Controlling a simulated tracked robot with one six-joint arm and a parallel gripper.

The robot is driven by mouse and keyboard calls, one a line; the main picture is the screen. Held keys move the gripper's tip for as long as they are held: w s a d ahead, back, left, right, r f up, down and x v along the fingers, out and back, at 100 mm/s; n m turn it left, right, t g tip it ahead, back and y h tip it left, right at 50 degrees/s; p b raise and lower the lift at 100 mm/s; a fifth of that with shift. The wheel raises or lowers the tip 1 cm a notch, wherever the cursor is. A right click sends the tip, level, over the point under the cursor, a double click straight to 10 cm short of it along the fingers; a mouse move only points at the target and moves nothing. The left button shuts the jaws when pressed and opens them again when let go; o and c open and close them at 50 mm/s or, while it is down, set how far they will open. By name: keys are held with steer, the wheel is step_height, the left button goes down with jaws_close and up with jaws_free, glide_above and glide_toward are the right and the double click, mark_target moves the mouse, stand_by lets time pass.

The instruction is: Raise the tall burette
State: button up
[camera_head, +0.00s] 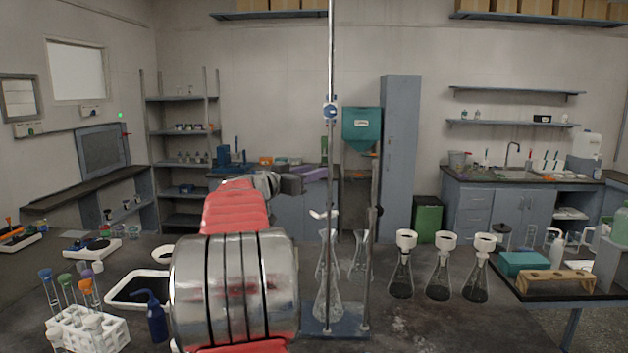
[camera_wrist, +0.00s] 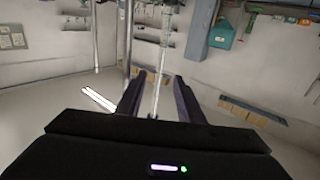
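A tall, thin burette assembly (camera_head: 332,160) stands upright at the middle of the head view, with a blue clamp (camera_head: 330,108) on its upper part and a white stopcock (camera_head: 320,214) low down. A clear flask (camera_head: 328,297) stands below it on a blue stand base (camera_head: 345,321). My gripper (camera_head: 292,184) is left of the burette in the head view. In the wrist view, my gripper (camera_wrist: 158,97) has its two dark fingers apart. A clear glass tube (camera_wrist: 161,70) shows between them; whether it touches either finger cannot be told.
A second upright rod (camera_head: 371,260) rises from the base on the right. Another clear flask (camera_head: 360,250) stands behind. Several dark-filled flasks with white funnels (camera_head: 438,265) stand to the right. A tube rack (camera_head: 85,330) and a blue bottle (camera_head: 153,318) are at the front left.

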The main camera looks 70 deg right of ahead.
steer(key=a+r, duration=0.1)
steer(key=r, duration=0.1)
steer(key=w+a+r, duration=0.1)
steer(key=a+r, duration=0.1)
steer(key=shift+w+r, duration=0.1)
steer(key=shift+r, duration=0.1)
stand_by(0.7)
